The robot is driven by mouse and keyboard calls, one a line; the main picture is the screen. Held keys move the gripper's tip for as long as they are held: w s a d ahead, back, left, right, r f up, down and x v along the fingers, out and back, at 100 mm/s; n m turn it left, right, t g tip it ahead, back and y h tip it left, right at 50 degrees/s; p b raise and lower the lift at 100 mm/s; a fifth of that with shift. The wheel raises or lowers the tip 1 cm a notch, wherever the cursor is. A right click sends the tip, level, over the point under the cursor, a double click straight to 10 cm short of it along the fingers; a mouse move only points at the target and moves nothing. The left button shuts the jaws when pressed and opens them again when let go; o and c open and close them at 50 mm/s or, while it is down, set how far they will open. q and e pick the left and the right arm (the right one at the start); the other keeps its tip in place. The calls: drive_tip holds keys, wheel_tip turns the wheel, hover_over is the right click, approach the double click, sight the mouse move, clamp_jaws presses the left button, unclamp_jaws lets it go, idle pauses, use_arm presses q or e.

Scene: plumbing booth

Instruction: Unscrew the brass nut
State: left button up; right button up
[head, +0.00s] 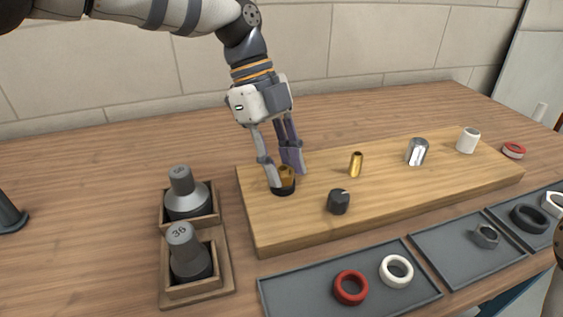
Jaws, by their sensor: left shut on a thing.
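The brass nut (286,173) sits in a black round base at the left part of the wooden board. My left gripper (281,174) points down from above, its two fingers on either side of the nut, shut on it. The fingers partly hide the nut. Its threads cannot be seen. My right gripper is not in view.
On the board (300,226) stand a brass fitting (356,164), a dark cap (339,201), a chrome piece (417,151) and a white piece (468,140). Grey trays (310,293) with rings (350,287) lie in front.

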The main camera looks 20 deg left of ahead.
use_arm(q)
drive_tip(key=shift+r+n+t+p, duration=0.2)
drive_tip(key=shift+n+t+p, duration=0.3)
drive_tip(key=shift+n, duration=0.5)
drive_tip(key=shift+n+p, duration=0.45)
drive_tip(key=shift+n, duration=0.35)
drive_tip(key=shift+s+n+t, duration=0.1)
drive_tip(key=shift+n+t, duration=0.6)
drive_tip(key=shift+n, duration=0.5)
drive_tip(key=n+t, duration=0.1)
drive_tip(key=n, duration=0.4)
drive_tip(key=shift+t, duration=0.4)
drive_tip(key=n+t+y, duration=0.1)
drive_tip(key=n, duration=0.3)
drive_tip(key=shift+r+n, duration=0.1)
drive_tip(key=shift+n, duration=0.3)
drive_tip(key=shift+n+t+y, duration=0.5)
drive_tip(key=shift+n, duration=0.6)
drive_tip(key=o, duration=1.3)
drive_tip(key=shift+c, duration=0.2)
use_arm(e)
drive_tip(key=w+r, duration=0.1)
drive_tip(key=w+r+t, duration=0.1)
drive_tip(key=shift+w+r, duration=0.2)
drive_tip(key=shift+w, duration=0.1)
use_arm(q)
drive_tip(key=shift+o, duration=0.2)
